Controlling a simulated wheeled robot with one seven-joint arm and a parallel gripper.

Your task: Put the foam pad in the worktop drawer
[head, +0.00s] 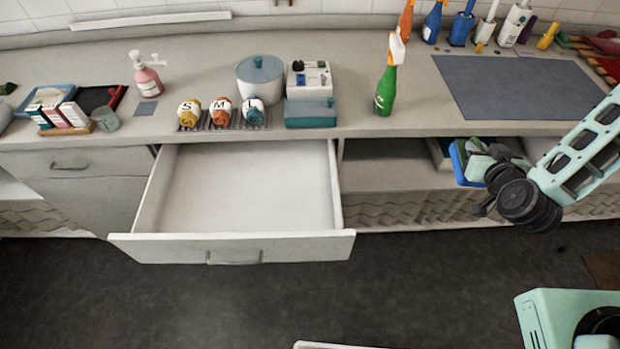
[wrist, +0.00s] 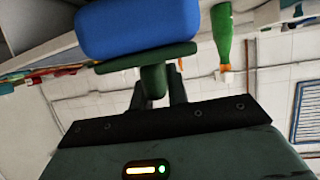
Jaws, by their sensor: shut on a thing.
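The foam pad is a blue block (head: 459,164) at the right of the head view, in front of the open shelf space under the worktop. My gripper (head: 473,163) is shut on it and holds it in the air, to the right of the drawer. The pad fills the top of the wrist view as a rounded blue block (wrist: 150,25), with a dark green piece of the grip against it. The worktop drawer (head: 185,248) is pulled out, and its inside is bare. The far finger is partly hidden.
Bottles, including a green spray bottle (head: 387,85), stand on the worktop (head: 330,55) above. Labelled S, M, L items (head: 222,112) and a teal-lidded pot (head: 260,80) stand behind the drawer.

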